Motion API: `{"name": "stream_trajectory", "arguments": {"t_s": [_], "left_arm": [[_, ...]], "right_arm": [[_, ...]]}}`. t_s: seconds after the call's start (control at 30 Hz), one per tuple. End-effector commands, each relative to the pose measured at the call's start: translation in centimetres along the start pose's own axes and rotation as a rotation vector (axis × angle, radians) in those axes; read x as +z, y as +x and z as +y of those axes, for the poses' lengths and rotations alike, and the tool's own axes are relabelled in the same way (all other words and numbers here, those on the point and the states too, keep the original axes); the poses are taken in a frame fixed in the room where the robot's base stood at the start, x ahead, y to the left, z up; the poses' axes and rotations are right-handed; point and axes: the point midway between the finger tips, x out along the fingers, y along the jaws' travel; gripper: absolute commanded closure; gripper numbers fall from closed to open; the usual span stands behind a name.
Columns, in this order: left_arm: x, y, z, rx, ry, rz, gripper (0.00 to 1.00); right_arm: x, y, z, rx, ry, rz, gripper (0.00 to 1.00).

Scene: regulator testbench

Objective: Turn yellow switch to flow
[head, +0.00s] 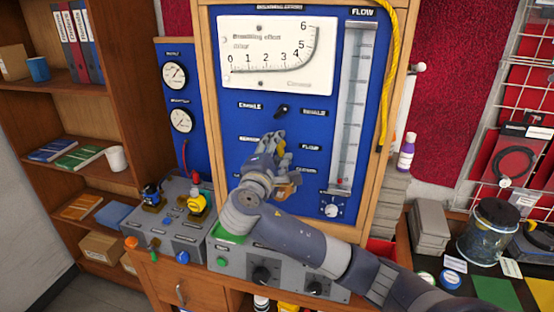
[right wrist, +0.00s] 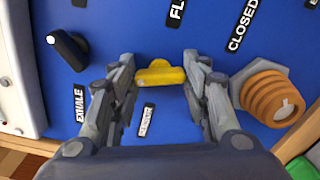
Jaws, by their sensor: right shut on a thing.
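The yellow switch (right wrist: 162,76) sits on the blue panel (head: 230,170) between my right gripper's fingertips. Its bar lies level across the right wrist view, its ends against the two fingers. In the right wrist view the CLOSED label (right wrist: 242,26) is upper right and FLOW is cut off at the top. I cannot tell which label the switch points to.
A black switch (head: 282,111) is above the gripper. A brass-coloured ribbed fitting (right wrist: 272,97) stands out close to the right finger. The flow tube (head: 354,110) is at the panel's right. A grey box with black knobs (head: 266,274) is below my arm. A yellow hose (head: 397,60) hangs at right.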

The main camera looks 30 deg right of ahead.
Motion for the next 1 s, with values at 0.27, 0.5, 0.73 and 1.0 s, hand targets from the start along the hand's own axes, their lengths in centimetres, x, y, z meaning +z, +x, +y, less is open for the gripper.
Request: {"name": "stream_trajectory", "arguments": {"t_s": [0.27, 0.5, 0.73, 1.0], "left_arm": [[0.3, 3.5, 0.1, 0.0, 0.0, 0.0, 1.0], [0.5, 5.9, 0.1, 0.0, 0.0, 0.0, 1.0], [0.7, 8.1, 0.1, 0.0, 0.0, 0.0, 1.0], [0.9, 10.0, 0.1, 0.0, 0.0, 0.0, 1.0]], "right_arm": [[-0.3, -0.1, -0.7, -0.005, 0.269, 0.001, 0.81], [-0.3, -0.1, -0.7, -0.004, 0.497, 0.001, 0.81], [-0.3, -0.1, -0.6, -0.006, 0.713, 0.001, 0.81], [-0.3, -0.1, -0.5, -0.007, 0.928, 0.001, 0.81]]}}
